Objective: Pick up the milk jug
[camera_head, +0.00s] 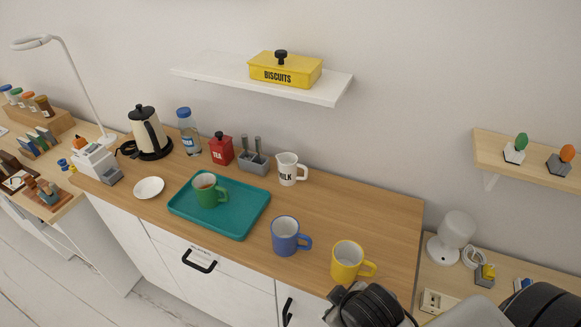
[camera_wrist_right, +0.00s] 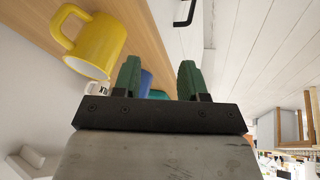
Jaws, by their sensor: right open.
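The milk jug (camera_head: 288,170) is white with dark "MILK" lettering and a handle on its right. It stands upright toward the back of the wooden counter, to the right of a grey caddy. In the right wrist view a small part of the white jug (camera_wrist_right: 97,88) shows behind the yellow mug. My right gripper (camera_wrist_right: 160,78) is open and empty, with its two green fingers apart. It is at the counter's front right, well away from the jug. In the head view dark parts of my right arm show at the bottom right. My left gripper is not in view.
A yellow mug (camera_head: 347,261) and a blue mug (camera_head: 285,235) stand near the front edge. A teal tray (camera_head: 240,222) holds a green mug (camera_head: 208,190). A grey caddy (camera_head: 254,164) is close left of the jug. A shelf (camera_head: 215,75) hangs above. The counter right of the jug is clear.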

